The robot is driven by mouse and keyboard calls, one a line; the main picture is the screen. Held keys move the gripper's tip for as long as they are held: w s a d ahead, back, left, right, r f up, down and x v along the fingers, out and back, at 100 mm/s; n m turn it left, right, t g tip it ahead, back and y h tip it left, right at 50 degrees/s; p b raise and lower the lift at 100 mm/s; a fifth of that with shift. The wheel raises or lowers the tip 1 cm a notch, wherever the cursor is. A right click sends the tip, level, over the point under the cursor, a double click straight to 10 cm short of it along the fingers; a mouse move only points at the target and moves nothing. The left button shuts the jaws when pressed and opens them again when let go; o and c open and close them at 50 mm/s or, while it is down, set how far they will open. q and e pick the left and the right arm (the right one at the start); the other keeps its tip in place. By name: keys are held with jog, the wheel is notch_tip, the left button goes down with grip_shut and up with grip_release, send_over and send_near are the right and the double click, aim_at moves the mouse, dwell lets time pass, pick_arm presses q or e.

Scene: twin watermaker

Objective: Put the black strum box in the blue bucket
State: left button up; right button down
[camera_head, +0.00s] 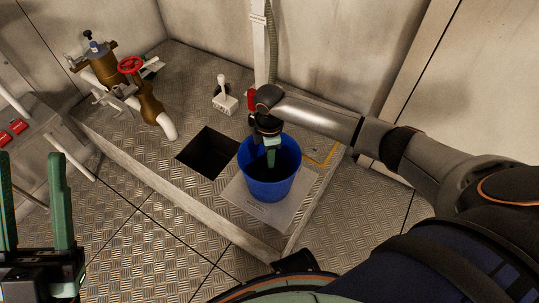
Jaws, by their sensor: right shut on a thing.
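The blue bucket (270,188) stands upright on a light plate on the raised metal platform. My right gripper (270,160) points down into the bucket's mouth, with its green fingers inside the rim. It is shut on a dark thing, which I take to be the black strum box; the fingers and the bucket's dark inside hide its shape. I cannot tell whether it touches the bucket's floor. My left gripper (32,165) is at the lower left, its two green fingers upright and wide apart, with nothing between them, far from the bucket.
A square dark opening (208,153) in the platform lies just left of the bucket. A brass valve with a red handwheel (130,65) and pipes stand at the back left. A small white fitting with a lever (224,100) stands behind the opening. Walls close off the back.

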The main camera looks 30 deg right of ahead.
jog(key=shift+f, duration=0.2)
jog(key=c, duration=0.6)
grip_release()
